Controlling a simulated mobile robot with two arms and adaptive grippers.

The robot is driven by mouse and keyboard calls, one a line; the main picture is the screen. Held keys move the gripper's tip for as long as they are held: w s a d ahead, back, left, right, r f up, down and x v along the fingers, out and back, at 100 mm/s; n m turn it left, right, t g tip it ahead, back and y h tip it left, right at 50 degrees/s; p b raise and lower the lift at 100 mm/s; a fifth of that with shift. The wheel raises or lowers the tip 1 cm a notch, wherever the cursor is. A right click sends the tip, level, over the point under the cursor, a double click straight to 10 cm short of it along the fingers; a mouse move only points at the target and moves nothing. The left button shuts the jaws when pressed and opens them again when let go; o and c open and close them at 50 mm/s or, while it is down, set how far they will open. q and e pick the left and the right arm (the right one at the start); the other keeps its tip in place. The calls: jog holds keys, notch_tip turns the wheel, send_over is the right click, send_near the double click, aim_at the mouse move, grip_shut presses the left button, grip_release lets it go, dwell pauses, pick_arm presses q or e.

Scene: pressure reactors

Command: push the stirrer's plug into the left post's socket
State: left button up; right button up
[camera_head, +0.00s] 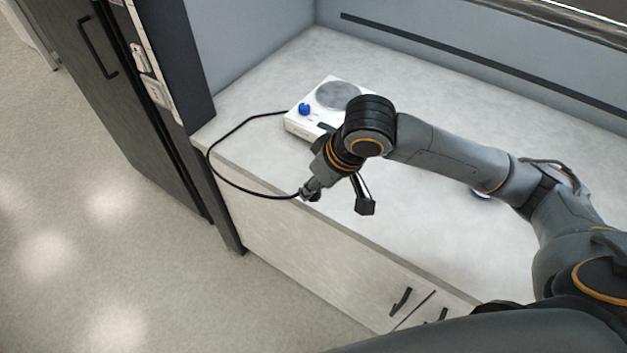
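The stirrer (297,123) is a white box with a round grey plate and a blue knob, standing on the bench near its back left. Its black cable (213,170) loops left past the bench's end and back to my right gripper (306,194). The gripper is shut at the cable's end, over the front edge of the bench; the plug there is mostly hidden by the fingers. The left post (200,60) is dark and upright at the bench's left end. White socket plates (156,92) show on its left side, well apart from the gripper. My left gripper is out of view.
The pale bench top (420,235) is mostly clear. A small blue-rimmed item (482,193) is partly hidden behind my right arm. A dark cabinet (110,90) with a handle stands left of the post. Open floor (90,250) lies in front.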

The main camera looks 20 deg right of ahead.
jog(key=s+a+r, duration=0.1)
jog(key=s+r, duration=0.2)
jog(key=s, duration=0.4)
jog(key=shift+a, duration=0.35)
